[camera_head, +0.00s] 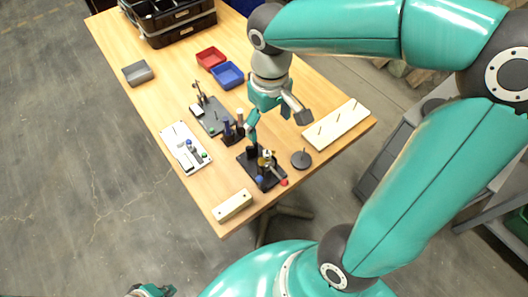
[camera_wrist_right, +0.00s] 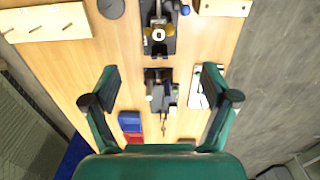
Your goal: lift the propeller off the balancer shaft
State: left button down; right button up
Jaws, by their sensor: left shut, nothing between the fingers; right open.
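A small device with a black base (camera_head: 248,158) stands near the front edge of the table. A small brass-coloured part (camera_head: 265,161) sits on it, with red and blue knobs beside it; this may be the propeller on the balancer shaft, but it is too small to be sure. In the right wrist view the brass part (camera_wrist_right: 158,34) lies beyond the fingertips. My right gripper (camera_head: 277,126) is open and empty, above the table and behind the device. Its spread fingers (camera_wrist_right: 160,78) touch nothing. My left gripper (camera_head: 152,291) is shut and empty at the bottom edge, partly cut off.
A dark disc (camera_head: 301,159) and a pegged wooden board (camera_head: 336,125) lie right of the device. A pale block (camera_head: 233,206), a white plate (camera_head: 178,143) and a dark stand (camera_head: 209,117) lie left. Red (camera_head: 210,58) and blue (camera_head: 228,76) trays are further back.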

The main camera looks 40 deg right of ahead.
aim_at(267, 153)
jog(key=f, duration=0.8)
jog(key=shift+w+a+f, duration=0.1)
jog(key=shift+w+f, duration=0.15)
jog(key=shift+f, duration=0.05)
jog(key=shift+w+d+f, duration=0.1)
jog(key=shift+d+f, duration=0.05)
jog(key=shift+f, duration=1.2)
jog(key=shift+d+f, duration=0.1)
jog(key=shift+f, duration=1.2)
jog(key=c, duration=1.3)
jog(key=shift+r, duration=0.1)
notch_tip(267, 153, up, 20)
jog(key=p, duration=0.1)
